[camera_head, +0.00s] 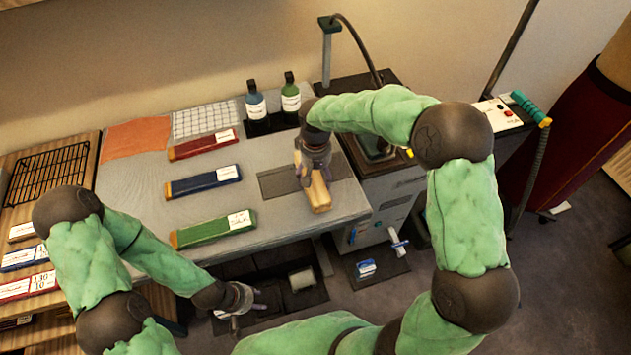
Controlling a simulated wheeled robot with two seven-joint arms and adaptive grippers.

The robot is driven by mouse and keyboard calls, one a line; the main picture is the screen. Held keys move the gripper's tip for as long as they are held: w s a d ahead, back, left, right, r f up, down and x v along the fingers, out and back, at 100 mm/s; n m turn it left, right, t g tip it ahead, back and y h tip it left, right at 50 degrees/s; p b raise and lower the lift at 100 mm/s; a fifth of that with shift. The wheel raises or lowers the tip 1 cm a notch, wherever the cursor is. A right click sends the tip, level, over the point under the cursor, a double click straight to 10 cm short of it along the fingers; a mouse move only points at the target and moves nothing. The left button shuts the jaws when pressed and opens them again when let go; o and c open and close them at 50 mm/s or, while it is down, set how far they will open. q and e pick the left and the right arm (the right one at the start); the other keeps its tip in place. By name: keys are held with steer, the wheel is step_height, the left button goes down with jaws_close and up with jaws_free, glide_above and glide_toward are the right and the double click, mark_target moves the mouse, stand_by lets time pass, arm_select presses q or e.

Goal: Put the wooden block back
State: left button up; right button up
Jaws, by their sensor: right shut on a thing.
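The wooden block (320,196) is a pale, long piece at the right part of the grey table (130,188). My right gripper (306,176) comes down over its far end and is shut on it. The block's near end shows beyond the fingers. A dark grey rectangular patch (275,183) lies on the table just left of the block. I cannot tell whether the block touches the table. My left gripper (240,308) hangs in front of the table's near edge, away from the block; its fingers look apart with nothing between them.
Red (203,144), blue (203,182) and green (213,229) labelled bars lie on the table's left half. A dark machine (385,185) adjoins the right side. A wire rack (48,172) is far left.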

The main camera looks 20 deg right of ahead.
mark_target(315, 181)
steer(key=shift+f, duration=1.5)
steer(key=shift+f+b, duration=0.15)
steer(key=shift+b, duration=0.2)
steer(key=o, duration=1.5)
step_height(315, 181, up, 12)
steer(key=p, duration=0.3)
